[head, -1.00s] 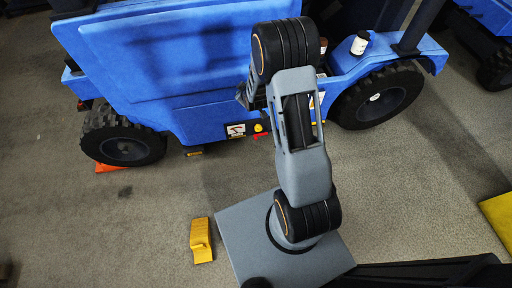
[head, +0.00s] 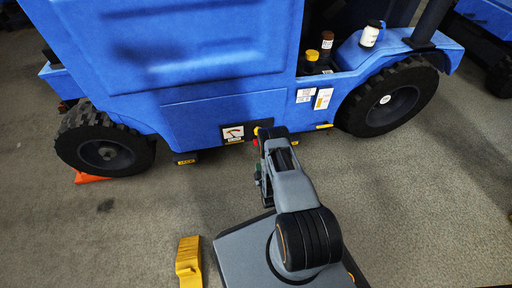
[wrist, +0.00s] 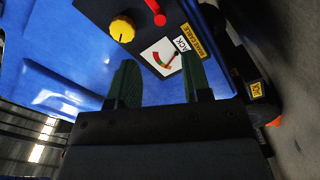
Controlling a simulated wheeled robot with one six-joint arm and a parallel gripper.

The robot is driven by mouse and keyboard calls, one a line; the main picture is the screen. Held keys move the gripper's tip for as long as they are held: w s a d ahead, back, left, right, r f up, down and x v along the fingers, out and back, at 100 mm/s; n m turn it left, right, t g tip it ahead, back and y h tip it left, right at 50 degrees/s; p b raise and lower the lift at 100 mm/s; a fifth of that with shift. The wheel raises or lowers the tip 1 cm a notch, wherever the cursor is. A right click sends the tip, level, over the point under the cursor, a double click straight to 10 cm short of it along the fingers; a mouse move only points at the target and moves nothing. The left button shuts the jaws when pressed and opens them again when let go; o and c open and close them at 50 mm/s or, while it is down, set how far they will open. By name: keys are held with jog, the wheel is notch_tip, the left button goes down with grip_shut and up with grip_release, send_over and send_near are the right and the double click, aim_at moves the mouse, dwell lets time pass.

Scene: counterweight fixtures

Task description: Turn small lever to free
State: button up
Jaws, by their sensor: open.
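A small red lever (wrist: 154,12) sits at the top of the wrist view, on a dark panel of the blue vehicle (head: 215,85). In the head view only a speck of red (head: 256,142) shows beside my arm. A round yellow knob (wrist: 122,28) is left of the lever. A white gauge plate (wrist: 160,58) with a coloured scale is below them. My gripper (wrist: 160,78) is open and empty, with its two green fingers spread in front of the panel. It points at the gauge area, apart from the lever. In the head view my arm hides much of the gripper (head: 260,180).
Bottles (head: 370,34) stand on the vehicle's ledge. A yellow chock (head: 188,262) lies on the floor left of my base. An orange chock (head: 90,178) is under the left wheel. Floor between is clear.

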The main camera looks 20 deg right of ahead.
aim_at(256, 143)
jog(key=shift+b+x, duration=2.2)
jog(key=shift+x, duration=3.95)
jog(key=shift+a, duration=0.1)
